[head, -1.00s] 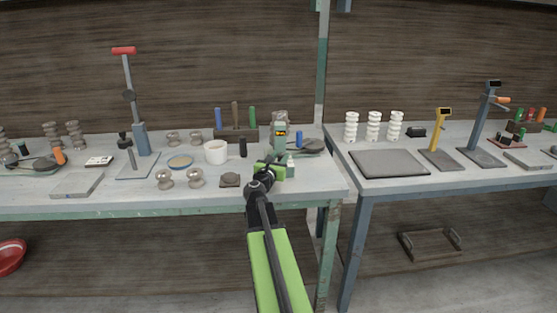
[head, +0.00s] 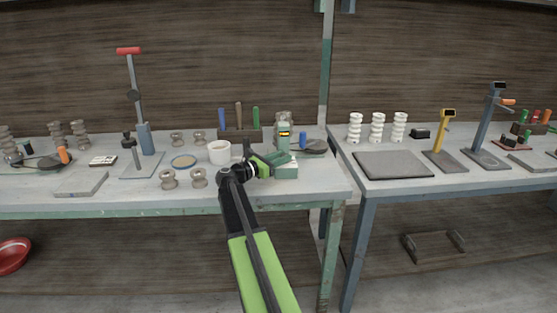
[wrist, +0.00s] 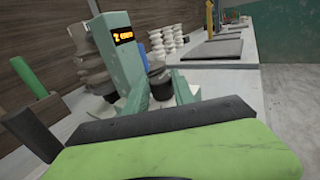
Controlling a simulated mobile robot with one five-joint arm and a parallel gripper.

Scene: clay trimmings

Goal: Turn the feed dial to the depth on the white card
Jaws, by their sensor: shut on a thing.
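A pale green machine (head: 284,139) with a small lit orange display stands at the right end of the left bench. The machine also shows in the wrist view (wrist: 124,55), where its display (wrist: 123,36) seems to start with a 2; the rest is too small to read. My gripper (head: 272,160) is at the machine's base, coming in from the left.
A white cup (head: 219,152) stands left of my gripper. A rack of coloured-handled tools (head: 240,134) is behind. A dark round pan (head: 315,146) lies right of the machine. The bench's front right corner (head: 330,188) is clear.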

